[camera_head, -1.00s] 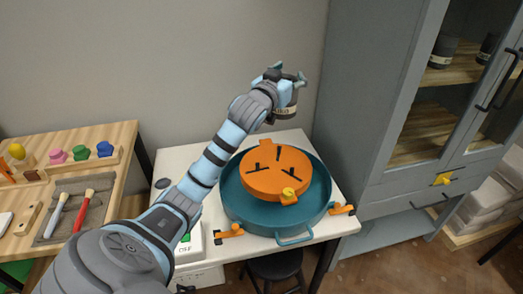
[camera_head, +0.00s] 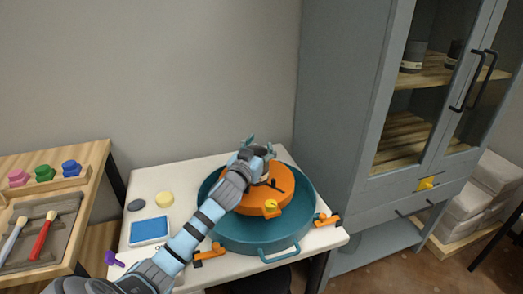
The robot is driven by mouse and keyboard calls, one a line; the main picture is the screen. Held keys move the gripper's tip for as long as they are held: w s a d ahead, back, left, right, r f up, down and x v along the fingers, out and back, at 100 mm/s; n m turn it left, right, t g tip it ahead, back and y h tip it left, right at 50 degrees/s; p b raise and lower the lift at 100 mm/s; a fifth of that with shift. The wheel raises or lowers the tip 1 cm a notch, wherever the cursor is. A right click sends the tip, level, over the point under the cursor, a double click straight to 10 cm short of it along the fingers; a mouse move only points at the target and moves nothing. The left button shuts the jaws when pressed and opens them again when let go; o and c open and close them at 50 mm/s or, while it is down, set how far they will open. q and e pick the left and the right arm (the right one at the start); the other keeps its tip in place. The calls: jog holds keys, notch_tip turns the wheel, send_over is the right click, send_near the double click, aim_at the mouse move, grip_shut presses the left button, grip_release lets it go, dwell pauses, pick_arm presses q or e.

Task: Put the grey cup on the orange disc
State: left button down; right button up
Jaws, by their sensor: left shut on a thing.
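The orange disc (camera_head: 254,208) lies inside a round teal basin (camera_head: 258,246) on the white table. It has dark slots and a yellow knob (camera_head: 271,206) on its front edge. My left gripper (camera_head: 260,152) is over the back part of the disc, shut on the grey cup (camera_head: 262,172). The cup is mostly hidden by the gripper and wrist; a small part shows low over the disc. I cannot tell whether its base touches the disc. My right gripper is not in view.
Orange clamps (camera_head: 328,220) sit beside the basin. A grey cabinet (camera_head: 345,120) stands close on the right.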

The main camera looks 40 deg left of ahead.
pick_arm(q)
jog(key=c, duration=1.1)
grip_release()
jog(key=o, duration=0.7)
jog(key=shift+c, duration=0.2)
jog(key=shift+s+r, duration=0.1)
jog(key=shift+r, duration=0.1)
jog(key=v, duration=1.2)
jog(key=shift+p, duration=0.4)
